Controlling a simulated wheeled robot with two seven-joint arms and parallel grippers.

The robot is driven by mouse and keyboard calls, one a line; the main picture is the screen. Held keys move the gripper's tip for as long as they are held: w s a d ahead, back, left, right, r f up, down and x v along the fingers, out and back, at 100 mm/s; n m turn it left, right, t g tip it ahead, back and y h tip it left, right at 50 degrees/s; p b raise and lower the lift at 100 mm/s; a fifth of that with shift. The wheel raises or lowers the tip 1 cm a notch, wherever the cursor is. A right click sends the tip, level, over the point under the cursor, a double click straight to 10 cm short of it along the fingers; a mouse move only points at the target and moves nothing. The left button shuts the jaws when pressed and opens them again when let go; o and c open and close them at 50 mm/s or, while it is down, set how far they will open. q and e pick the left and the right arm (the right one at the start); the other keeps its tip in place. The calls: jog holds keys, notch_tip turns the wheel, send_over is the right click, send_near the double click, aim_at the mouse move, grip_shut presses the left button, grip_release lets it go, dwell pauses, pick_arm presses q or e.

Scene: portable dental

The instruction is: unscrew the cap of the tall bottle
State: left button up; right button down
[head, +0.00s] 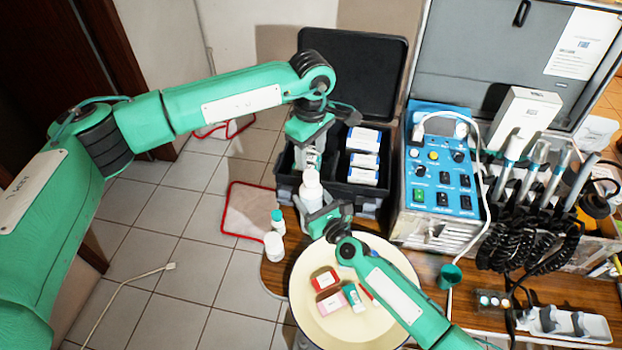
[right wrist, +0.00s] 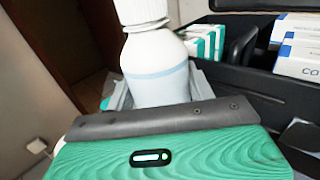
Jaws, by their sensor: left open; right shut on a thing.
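The tall white bottle (head: 312,193) stands upright at the table's left side, in front of the black case. It also fills the middle of the right wrist view (right wrist: 160,72), with a pale blue band and its ribbed white cap (right wrist: 143,12) on top. My right gripper (head: 316,211) is shut around the bottle's lower body; its jaws show on both sides of the bottle in the right wrist view. My left gripper (head: 311,165) points down, open, just above the cap. Whether its fingers touch the cap cannot be told; it hides part of the cap.
The open black case (head: 353,72) holds white boxes (head: 364,155) behind the bottle. A blue-topped dental unit (head: 440,165) stands to the right. A round cream tray (head: 305,285) with small boxes lies in front.

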aim_at(311, 174)
pick_arm(q)
jog(key=m, duration=0.5)
jog(key=shift+m, duration=0.4)
jog(key=m, duration=0.6)
jog(key=shift+m, duration=0.3)
jog(key=shift+f, duration=4)
